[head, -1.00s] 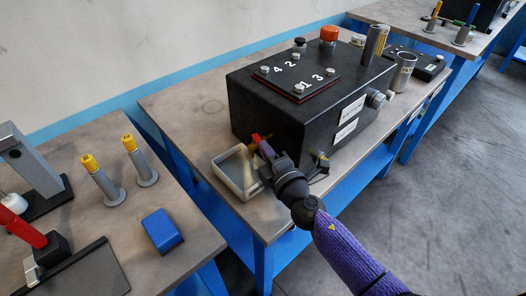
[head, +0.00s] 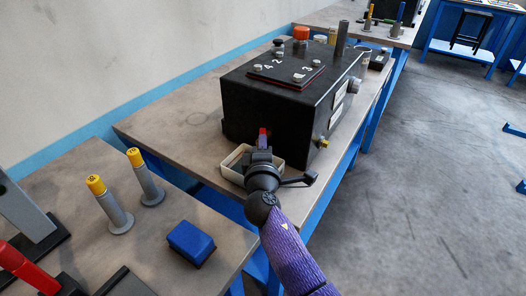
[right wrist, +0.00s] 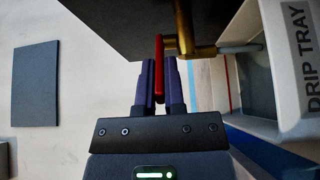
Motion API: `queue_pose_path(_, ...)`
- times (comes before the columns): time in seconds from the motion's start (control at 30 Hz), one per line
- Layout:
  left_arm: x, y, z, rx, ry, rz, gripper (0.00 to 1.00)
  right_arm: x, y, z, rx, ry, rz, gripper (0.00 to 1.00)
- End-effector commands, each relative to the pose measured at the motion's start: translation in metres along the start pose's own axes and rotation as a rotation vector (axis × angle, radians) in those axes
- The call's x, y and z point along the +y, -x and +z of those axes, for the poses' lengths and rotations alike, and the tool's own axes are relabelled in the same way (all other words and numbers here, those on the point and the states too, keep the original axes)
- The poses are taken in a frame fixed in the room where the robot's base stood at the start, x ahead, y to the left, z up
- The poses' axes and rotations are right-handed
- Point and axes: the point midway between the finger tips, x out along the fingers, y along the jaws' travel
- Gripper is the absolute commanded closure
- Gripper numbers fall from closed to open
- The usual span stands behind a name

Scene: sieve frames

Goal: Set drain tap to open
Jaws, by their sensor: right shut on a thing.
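The drain tap is brass (right wrist: 184,30) with a red lever handle (right wrist: 159,48), by the black machine's wall in the right wrist view. In the head view a bit of the red handle (head: 262,131) shows at my fingertips, and the brass body is hidden. My right gripper (head: 262,142) is shut on the red handle. In the right wrist view the handle lies between the two purple fingers (right wrist: 160,78), in line with them. A pale drip tray (head: 228,173) sits below the tap, partly behind my gripper. My left gripper is not in view.
The black machine box (head: 285,105) stands on the workbench (head: 178,120). A blue block (head: 190,240) and two yellow-topped grey posts (head: 115,210) stand on the nearer bench at left. A small brass fitting (head: 324,143) sticks out right of my gripper.

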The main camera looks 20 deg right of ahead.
Motion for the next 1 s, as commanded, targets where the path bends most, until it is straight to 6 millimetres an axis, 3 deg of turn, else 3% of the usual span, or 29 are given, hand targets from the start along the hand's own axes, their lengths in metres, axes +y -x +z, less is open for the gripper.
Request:
queue_pose_path(0.63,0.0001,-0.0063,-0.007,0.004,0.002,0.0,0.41,-0.0025,0.0001,-0.0019,-0.043,0.0,-0.006,1.0)
queue_pose_path(0.67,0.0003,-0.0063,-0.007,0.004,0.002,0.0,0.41,-0.0025,0.0001,-0.0019,-0.042,0.0,-0.006,0.82)
queue_pose_path(0.8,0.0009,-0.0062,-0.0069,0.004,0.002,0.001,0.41,-0.0017,-0.0001,-0.0019,-0.042,0.0,-0.004,0.53)
queue_pose_path(1.0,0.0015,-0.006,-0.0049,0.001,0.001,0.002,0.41,-0.0008,-0.0003,-0.0019,-0.042,0.0,-0.002,0.53)
